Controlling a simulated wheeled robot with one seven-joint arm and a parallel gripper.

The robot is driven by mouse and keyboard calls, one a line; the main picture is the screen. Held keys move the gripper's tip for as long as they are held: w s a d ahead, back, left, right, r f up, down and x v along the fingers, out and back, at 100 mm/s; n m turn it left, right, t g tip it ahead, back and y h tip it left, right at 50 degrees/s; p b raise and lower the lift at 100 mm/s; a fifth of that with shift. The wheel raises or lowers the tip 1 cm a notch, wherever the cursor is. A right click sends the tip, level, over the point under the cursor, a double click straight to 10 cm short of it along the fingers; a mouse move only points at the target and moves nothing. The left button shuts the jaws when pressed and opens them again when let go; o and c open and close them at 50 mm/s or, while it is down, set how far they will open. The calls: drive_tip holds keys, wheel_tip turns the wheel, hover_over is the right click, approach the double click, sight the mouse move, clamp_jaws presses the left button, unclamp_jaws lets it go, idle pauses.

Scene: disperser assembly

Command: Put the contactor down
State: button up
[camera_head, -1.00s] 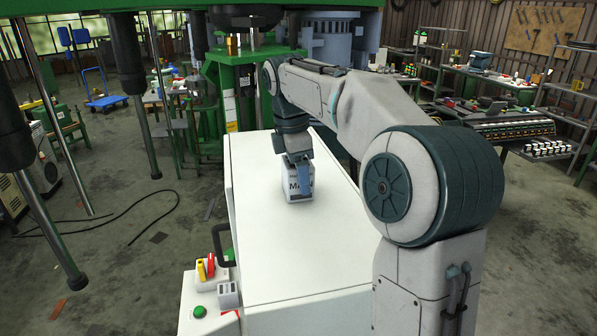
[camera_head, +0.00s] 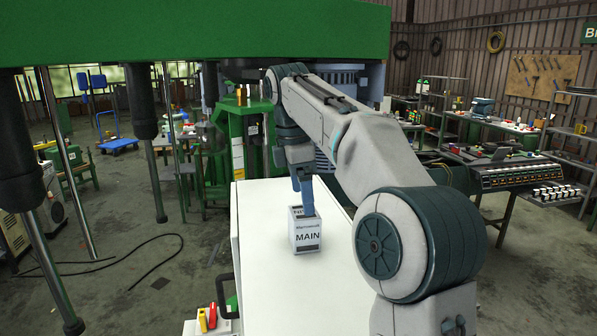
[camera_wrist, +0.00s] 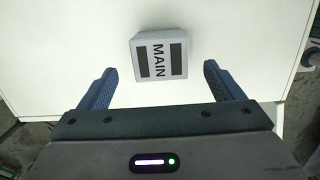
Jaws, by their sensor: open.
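The contactor (camera_head: 306,231) is a light grey box with a dark "MAIN" label. It stands upright on the white cabinet top (camera_head: 275,290). In the wrist view the contactor (camera_wrist: 159,56) sits ahead of my gripper (camera_wrist: 155,85), roughly centred between the two blue fingers and clear of both. My gripper (camera_head: 305,198) is open and empty. In the head view its fingers are just above and behind the contactor, and the far side of the contactor is hidden.
Red and yellow switches (camera_head: 207,317) are on a box at the cabinet's front left corner. A green machine frame (camera_head: 245,140) stands behind the cabinet. The cabinet top around the contactor is clear.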

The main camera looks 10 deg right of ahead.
drive_tip(key=shift+a+r, duration=0.15)
drive_tip(key=shift+r, duration=0.9)
drive_tip(key=shift+a+r, duration=0.1)
drive_tip(key=shift+r, duration=0.95)
